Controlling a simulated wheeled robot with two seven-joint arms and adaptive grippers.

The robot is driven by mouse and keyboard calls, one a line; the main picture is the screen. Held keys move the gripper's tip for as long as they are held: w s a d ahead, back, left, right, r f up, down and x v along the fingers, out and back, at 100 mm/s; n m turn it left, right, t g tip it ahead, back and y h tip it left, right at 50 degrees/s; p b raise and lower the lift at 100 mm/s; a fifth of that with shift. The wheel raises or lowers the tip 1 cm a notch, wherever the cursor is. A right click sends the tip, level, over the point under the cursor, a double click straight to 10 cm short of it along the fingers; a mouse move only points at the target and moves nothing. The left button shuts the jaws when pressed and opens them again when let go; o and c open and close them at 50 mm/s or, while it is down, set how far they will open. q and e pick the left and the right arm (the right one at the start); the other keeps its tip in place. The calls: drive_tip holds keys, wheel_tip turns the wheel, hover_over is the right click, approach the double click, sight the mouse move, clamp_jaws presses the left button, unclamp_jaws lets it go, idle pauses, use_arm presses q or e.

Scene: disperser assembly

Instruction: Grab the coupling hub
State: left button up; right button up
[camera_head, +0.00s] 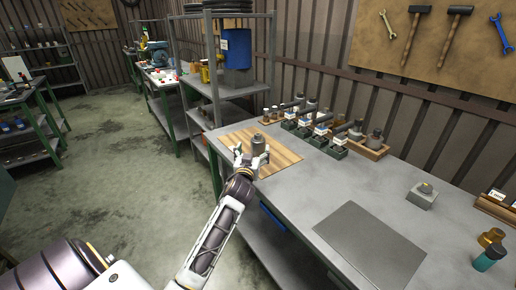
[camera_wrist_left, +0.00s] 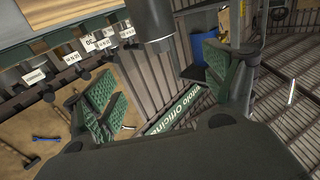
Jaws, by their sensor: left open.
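A grey cylindrical part, which looks like the coupling hub (camera_head: 258,143), stands upright at the wooden board (camera_head: 285,153) on the workbench. My left gripper (camera_head: 250,160) is open, with its fingers spread at the near side of this part. In the left wrist view the dark cylinder (camera_wrist_left: 152,18) hangs into the top of the picture, between the two green-padded fingers of the open gripper (camera_wrist_left: 155,72). Gaps show on both sides, and I cannot tell whether either pad touches it. My right gripper is not in view.
Small labelled bins (camera_head: 328,146) with parts stand along the bench's back edge. A dark grey mat (camera_head: 370,245) lies at the front. A grey block (camera_head: 422,196) and a teal-and-black cylinder (camera_head: 489,257) are at right. A metal shelf (camera_head: 240,90) stands behind the board.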

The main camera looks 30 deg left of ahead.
sight(257, 138)
use_arm(q)
drive_tip(key=shift+x, duration=3.35)
drive_tip(key=shift+w+a, duration=0.2)
drive_tip(key=shift+w, duration=0.15)
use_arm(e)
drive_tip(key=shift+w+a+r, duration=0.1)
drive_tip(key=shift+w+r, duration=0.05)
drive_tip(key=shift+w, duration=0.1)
use_arm(q)
drive_tip(key=shift+w, duration=0.1)
drive_tip(key=shift+x, duration=0.9)
drive_tip(key=shift+w+a+f, duration=0.15)
drive_tip(key=shift+w+a, duration=0.15)
drive_tip(key=shift+x, duration=0.95)
drive_tip(key=shift+w+a, duration=0.1)
drive_tip(key=shift+w, duration=0.15)
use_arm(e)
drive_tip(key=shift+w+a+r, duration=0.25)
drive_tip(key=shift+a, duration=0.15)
